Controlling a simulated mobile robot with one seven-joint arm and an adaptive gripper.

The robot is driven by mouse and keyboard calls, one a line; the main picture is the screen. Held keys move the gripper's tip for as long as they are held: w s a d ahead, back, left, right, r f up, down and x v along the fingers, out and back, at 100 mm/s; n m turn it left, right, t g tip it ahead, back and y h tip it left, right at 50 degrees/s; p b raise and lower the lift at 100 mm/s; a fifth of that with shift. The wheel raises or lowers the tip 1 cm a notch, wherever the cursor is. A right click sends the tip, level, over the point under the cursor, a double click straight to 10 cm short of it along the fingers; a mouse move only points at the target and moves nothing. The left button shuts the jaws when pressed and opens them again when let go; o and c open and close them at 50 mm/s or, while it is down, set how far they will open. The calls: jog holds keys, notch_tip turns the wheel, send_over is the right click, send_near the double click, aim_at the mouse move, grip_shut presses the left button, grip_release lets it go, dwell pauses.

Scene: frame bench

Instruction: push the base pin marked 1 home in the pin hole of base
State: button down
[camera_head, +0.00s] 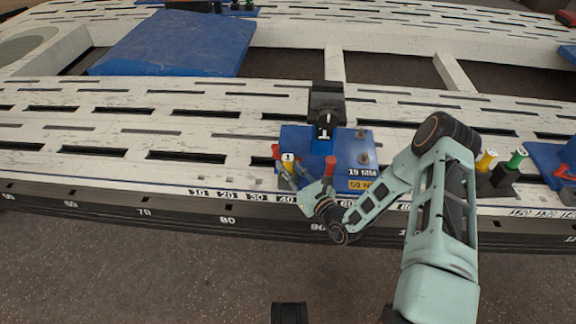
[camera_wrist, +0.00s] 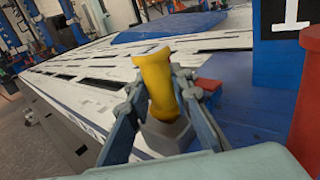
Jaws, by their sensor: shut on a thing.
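The base (camera_head: 300,138) is a blue block on the slotted white bench, with a black upright marked 1 behind it. The base pin marked 1 (camera_head: 288,163) has a yellow handle and stands at the base's front left. My gripper (camera_head: 292,174) reaches it from the front right. In the wrist view the yellow pin (camera_wrist: 155,80) sits between the two fingers of my gripper (camera_wrist: 160,88), which are shut on its handle. A grey collar (camera_wrist: 166,136) shows under the handle. The pin hole and the pin's lower end are hidden, so I cannot tell how deep it sits.
A red-handled pin (camera_head: 330,166) stands on the base close right of my gripper; it looms at the wrist view's right edge (camera_wrist: 308,95). A black holder with yellow and green pins (camera_head: 503,178) stands right of my arm. A blue plate (camera_head: 175,45) lies at the back left.

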jog(key=shift+f, duration=0.4)
jog(key=c, duration=1.7)
grip_release()
jog(key=shift+o, duration=0.2)
jog(key=shift+f, duration=0.1)
jog(key=v, duration=1.2)
jog(key=shift+a, duration=0.15)
